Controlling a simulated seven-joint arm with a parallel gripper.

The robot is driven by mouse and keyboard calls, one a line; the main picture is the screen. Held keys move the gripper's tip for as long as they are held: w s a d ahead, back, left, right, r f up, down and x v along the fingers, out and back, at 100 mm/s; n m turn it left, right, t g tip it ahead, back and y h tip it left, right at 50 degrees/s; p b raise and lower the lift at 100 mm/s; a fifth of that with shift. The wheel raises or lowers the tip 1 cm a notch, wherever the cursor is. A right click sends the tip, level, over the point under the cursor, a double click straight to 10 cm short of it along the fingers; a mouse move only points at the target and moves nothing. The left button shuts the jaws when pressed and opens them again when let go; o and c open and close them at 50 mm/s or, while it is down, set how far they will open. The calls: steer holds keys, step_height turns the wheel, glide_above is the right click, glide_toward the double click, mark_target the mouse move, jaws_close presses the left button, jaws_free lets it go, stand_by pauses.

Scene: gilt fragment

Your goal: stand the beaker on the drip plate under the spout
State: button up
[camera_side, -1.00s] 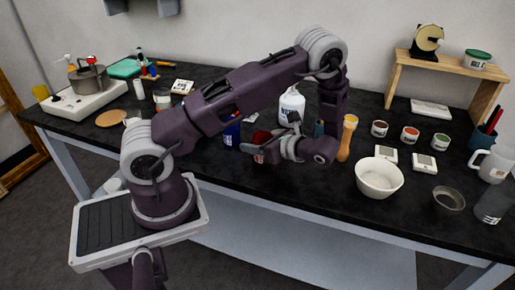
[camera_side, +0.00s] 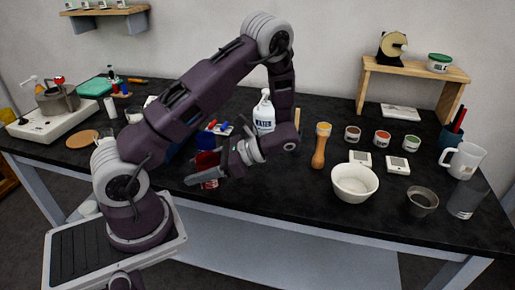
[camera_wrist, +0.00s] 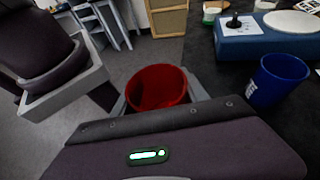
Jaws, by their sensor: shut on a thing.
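In the wrist view a red beaker (camera_wrist: 158,88) sits between my fingers, its round open mouth facing the camera. In the side view the red beaker (camera_side: 207,160) is partly hidden by my gripper (camera_side: 205,170), which is shut on it near the table's front edge. The wrist view shows floor beyond it. A white base (camera_side: 50,122) with a metal pot (camera_side: 58,99) stands at the far left of the table. I cannot clearly make out a spout or a drip plate in either view.
A blue cup (camera_wrist: 278,80) stands near the held beaker, with a blue block (camera_wrist: 265,42) bearing a white disc behind it. The side view shows a white bottle (camera_side: 264,113), a wooden pestle-like tool (camera_side: 319,148), a white bowl (camera_side: 354,184) and a cork mat (camera_side: 82,139).

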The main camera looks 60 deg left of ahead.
steer(key=s+d+n+g+h, duration=0.1)
steer(key=s+d+n+h, duration=0.2)
steer(key=d+n+h, duration=0.45)
steer(key=w+d+n+t+h, duration=0.5)
steer(key=d+n+h, duration=0.2)
steer(key=n+h, duration=0.25)
steer(key=w+a+n+t, duration=0.3)
steer(key=w+n+t, duration=0.1)
steer(key=n+t, duration=0.1)
steer(key=w+a+f+n+t, duration=0.1)
steer(key=w+a+n+t, duration=0.2)
steer(key=a+n+t, duration=0.1)
steer(key=w+a+n+t, duration=0.4)
steer(key=n+t, duration=0.2)
steer(key=t, duration=0.2)
steer(key=shift+w+a+f, duration=0.15)
steer(key=shift+w+a, duration=0.05)
steer(key=shift+w, duration=0.1)
steer(key=shift+a+f+n+t+y, duration=0.1)
steer(key=shift+a+n+t+y, duration=0.25)
steer(key=shift+y, duration=0.15)
steer(key=w+a, duration=1.2)
steer(key=shift+w+a, duration=0.35)
steer(key=shift+w, duration=0.05)
steer(key=shift+f, duration=1.75)
steer(key=shift+f, duration=0.15)
